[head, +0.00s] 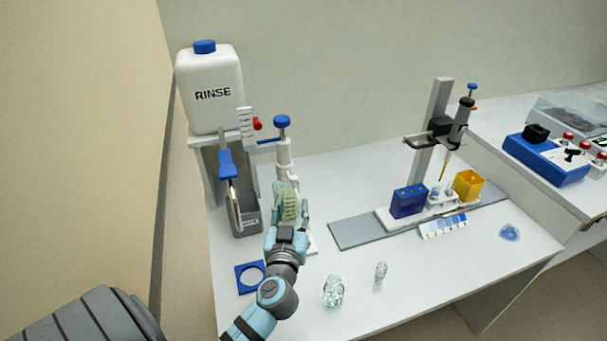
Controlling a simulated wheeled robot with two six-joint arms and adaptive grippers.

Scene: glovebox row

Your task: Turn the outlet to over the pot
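A dispenser stands on the bench with a white upright body (284,153) and a blue knob on top. A thin blue arm, possibly its outlet, points left from below the knob. Its lower part is a greenish clear bottle (289,203). My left gripper (290,215) has its fingers on both sides of this bottle, seemingly against it. The pot is not certain: a clear glass jar (333,291) stands to the right of my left forearm, away from the blue arm. My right gripper is out of view.
A white RINSE tank (211,95) stands on a stand at left, above a grey bin (246,222). A blue square holder (250,277) lies left of my wrist. A small vial (380,272) and a pipette stand (436,130) are to the right. The front middle is mostly clear.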

